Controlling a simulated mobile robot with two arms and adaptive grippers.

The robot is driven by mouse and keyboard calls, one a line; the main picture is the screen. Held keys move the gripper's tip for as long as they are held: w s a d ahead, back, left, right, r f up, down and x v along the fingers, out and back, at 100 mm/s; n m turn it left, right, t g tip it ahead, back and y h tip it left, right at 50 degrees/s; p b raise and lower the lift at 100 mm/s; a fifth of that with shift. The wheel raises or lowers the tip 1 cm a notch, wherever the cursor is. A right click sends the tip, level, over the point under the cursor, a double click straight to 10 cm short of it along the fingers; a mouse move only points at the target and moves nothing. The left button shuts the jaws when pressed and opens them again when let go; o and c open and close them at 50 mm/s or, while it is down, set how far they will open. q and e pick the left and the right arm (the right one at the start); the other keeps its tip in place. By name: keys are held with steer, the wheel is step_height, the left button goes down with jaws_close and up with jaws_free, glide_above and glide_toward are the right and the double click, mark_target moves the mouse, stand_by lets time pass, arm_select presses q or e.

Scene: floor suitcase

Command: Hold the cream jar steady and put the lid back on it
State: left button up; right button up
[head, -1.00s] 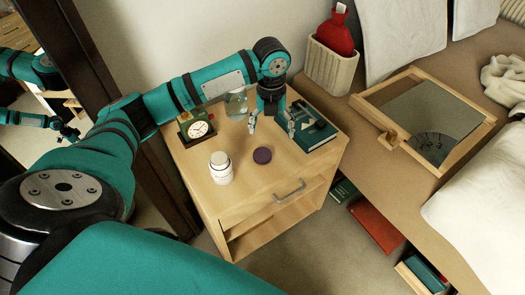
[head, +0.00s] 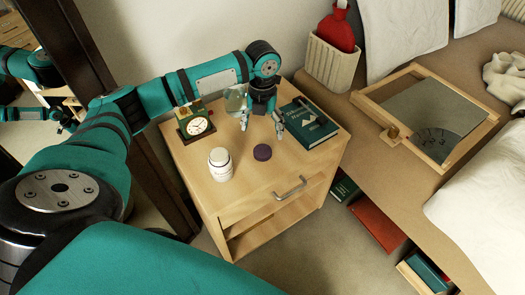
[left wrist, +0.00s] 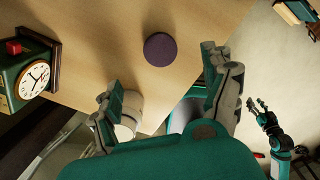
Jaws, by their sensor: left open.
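The cream jar (head: 221,164) is white and stands upright, its top uncovered, on the wooden nightstand (head: 205,190). The dark purple lid (head: 262,152) lies flat to its right, apart from it. My left gripper (head: 262,130) is open and empty, pointing down above the nightstand behind the lid. In the left wrist view the lid (left wrist: 161,49) shows between and beyond the fingers (left wrist: 163,75); the jar (left wrist: 128,108) is partly hidden behind one finger. My right gripper (left wrist: 258,104) shows small at the right of that view, its fingers apart, above the floor and touching nothing.
A green clock (head: 197,125) and a glass vessel (head: 236,102) stand behind the jar. A dark green book (head: 308,124) lies right of my left gripper. A drawer handle (head: 289,190) juts from the front. The front top is clear around the lid.

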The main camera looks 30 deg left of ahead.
arm_select(q)
glide_above(263, 151)
step_height(263, 151, down, 4)
steer(key=shift+a+f, duration=0.1)
arm_select(e)
steer(key=shift+w+r, duration=0.35)
steer(key=shift+r, duration=0.2)
steer(key=shift+w+r, duration=0.35)
steer(key=shift+r, duration=0.2)
arm_select(q)
step_height(263, 151, down, 5)
steer(key=shift+f+b, duration=0.1)
steer(key=shift+b, duration=0.7)
steer(key=shift+f, duration=0.25)
arm_select(e)
steer(key=r, duration=0.1)
steer(key=w+r, duration=0.1)
steer(key=r, duration=0.1)
steer(key=shift+w+a+r, duration=0.15)
steer(key=shift+w+r, duration=0.15)
steer(key=shift+w, duration=0.05)
arm_select(q)
steer(key=c, duration=1)
